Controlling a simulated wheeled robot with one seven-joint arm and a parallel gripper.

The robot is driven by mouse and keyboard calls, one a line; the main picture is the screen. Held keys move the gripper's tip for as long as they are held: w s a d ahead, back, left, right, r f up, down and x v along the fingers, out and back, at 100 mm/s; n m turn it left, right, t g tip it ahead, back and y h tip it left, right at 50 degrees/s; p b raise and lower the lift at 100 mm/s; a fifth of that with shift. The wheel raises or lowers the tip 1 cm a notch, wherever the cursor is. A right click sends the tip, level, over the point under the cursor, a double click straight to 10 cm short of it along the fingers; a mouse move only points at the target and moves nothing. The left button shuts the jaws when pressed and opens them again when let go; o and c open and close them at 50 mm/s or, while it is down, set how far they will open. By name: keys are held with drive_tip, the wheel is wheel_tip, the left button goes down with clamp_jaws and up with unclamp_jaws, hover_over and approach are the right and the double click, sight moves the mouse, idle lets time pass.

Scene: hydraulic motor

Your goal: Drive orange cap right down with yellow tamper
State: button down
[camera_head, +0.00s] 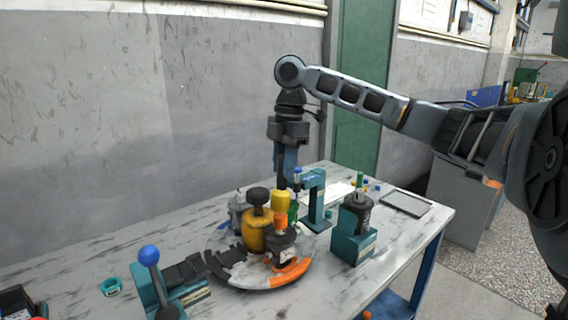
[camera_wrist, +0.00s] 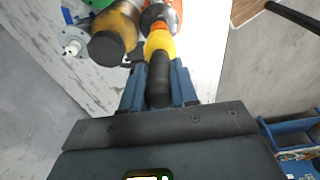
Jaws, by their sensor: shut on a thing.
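My gripper (camera_head: 286,172) points down over the table and is shut on the dark handle of the yellow tamper; the handle (camera_wrist: 158,80) shows between my blue fingers in the wrist view. The tamper's yellow head (camera_head: 281,201) hangs straight below my fingers, and it also shows in the wrist view (camera_wrist: 160,43). The orange cap (camera_head: 281,219) is directly under the yellow head, on top of a dark grey motor housing (camera_head: 281,243). Head and cap look in contact or nearly so; I cannot tell which. The cap's top is hidden by the tamper.
A yellow pot with a black knob (camera_head: 256,222) stands close left of the housing. A teal press (camera_head: 315,200) stands behind right, and a teal block with a dark part (camera_head: 354,235) is at right. A blue-knobbed lever (camera_head: 149,256) is front left. The table's right corner is fairly clear.

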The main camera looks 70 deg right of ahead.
idle(0.3)
drive_tip(key=shift+f+b, duration=0.4)
drive_tip(key=shift+f, duration=0.5)
drive_tip(key=shift+r, duration=0.1)
wheel_tip(320, 180, up, 4)
drive_tip(key=p, duration=0.3)
drive_tip(key=shift+f, duration=0.25)
drive_tip(key=shift+f, duration=0.1)
